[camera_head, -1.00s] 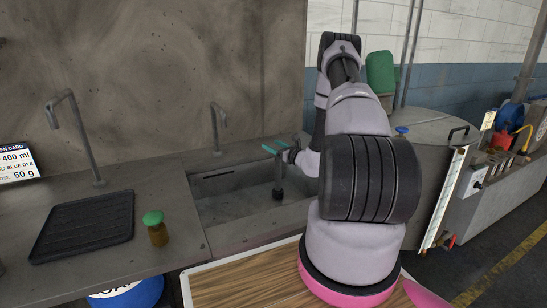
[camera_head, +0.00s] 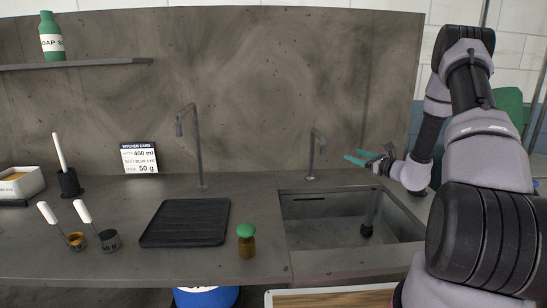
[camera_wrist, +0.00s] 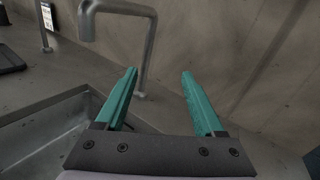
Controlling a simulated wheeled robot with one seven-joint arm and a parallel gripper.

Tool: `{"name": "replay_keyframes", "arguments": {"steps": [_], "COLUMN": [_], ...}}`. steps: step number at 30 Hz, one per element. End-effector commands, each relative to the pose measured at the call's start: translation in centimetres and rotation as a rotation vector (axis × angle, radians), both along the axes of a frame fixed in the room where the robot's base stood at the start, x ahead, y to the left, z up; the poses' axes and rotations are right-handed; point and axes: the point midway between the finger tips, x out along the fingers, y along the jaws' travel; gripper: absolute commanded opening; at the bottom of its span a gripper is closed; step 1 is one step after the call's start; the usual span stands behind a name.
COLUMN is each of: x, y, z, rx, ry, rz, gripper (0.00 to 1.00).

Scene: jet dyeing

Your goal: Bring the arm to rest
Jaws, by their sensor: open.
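My gripper (camera_head: 356,157) has teal fingers and is at the end of my arm, on the right in the head view. It is in the air over the back right of the sink, to the right of the short tap (camera_head: 315,155). In the wrist view my gripper (camera_wrist: 160,88) is open, with nothing between its two fingers. Beyond the fingers are the tap (camera_wrist: 148,50) and the stained grey back wall (camera_wrist: 230,40). The gripper touches nothing that I can see.
The sink (camera_head: 300,222) lies below and in front of the gripper. A black tray (camera_head: 186,222), a green-capped jar (camera_head: 246,242) and a taller tap (camera_head: 190,150) stand left. Two small pots with white-handled tools (camera_head: 109,240) are further left. A shelf (camera_head: 75,64) holds a green bottle (camera_head: 51,38).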

Motion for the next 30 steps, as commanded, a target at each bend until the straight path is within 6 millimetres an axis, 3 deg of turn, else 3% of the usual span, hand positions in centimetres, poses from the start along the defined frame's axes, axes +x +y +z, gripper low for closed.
{"name": "replay_keyframes", "arguments": {"steps": [1,6,12,15,22,30], "x": [-0.7,-5.2,-12.6,-16.6,-25.4,-33.6], "y": [2.4,9.3,14.9,16.5,17.6,15.1], "z": [3.3,10.4,16.2,18.2,21.3,23.9], "rx": [-0.055,-0.250,-0.528,-0.684,-1.076,-1.579], "ry": [-0.027,-0.075,-0.131,-0.161,-0.239,-0.351], "rz": [0.088,0.364,0.636,0.747,0.934,1.014], "gripper": [0.70,0.70,0.70,0.70,0.70,0.70]}}
